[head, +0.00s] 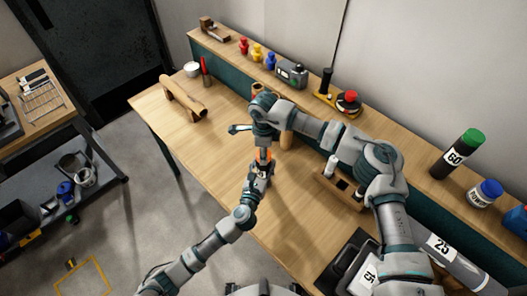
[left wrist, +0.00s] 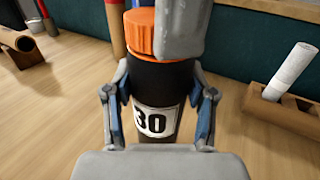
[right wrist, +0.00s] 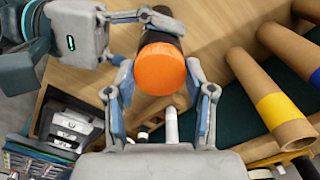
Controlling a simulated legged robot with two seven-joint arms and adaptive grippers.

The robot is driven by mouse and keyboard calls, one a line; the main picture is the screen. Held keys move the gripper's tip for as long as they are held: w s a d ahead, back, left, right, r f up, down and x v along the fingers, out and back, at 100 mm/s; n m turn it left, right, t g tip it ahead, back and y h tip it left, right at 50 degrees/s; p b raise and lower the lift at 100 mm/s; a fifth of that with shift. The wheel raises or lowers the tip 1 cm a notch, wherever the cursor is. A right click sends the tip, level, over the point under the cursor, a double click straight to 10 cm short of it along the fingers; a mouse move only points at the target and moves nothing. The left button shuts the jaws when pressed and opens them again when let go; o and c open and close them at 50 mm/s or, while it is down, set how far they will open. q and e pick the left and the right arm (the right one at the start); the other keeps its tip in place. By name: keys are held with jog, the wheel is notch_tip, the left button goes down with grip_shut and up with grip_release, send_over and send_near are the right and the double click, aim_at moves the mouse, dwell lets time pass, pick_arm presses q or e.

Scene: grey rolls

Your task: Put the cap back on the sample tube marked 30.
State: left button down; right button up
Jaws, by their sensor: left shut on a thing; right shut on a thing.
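The sample tube marked 30 (left wrist: 158,85) is dark with a white label and stands upright in the left wrist view. My left gripper (left wrist: 160,78) is shut around its body. The orange cap (left wrist: 142,35) is at the tube's top, partly covered by my right gripper. In the right wrist view the cap (right wrist: 160,68) lies between the fingers of my right gripper (right wrist: 160,80), which is shut on it. The cap also shows in the head view (head: 264,154), just above my left gripper (head: 261,170). Whether the cap is fully seated cannot be told.
A wooden rack (head: 335,192) with a white tube stands to the right on the table. A cardboard roll (head: 184,98) lies at the left. A tube marked 60 (head: 457,155) and small jars line the back shelf. The front left table is clear.

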jog(key=o, duration=1.4)
jog(key=shift+c, duration=0.2)
notch_tip(320, 180, up, 12)
jog(key=shift+w, duration=0.15)
jog(key=shift+f, duration=0.1)
pick_arm(q)
jog(key=shift+c, duration=1.4)
grip_release()
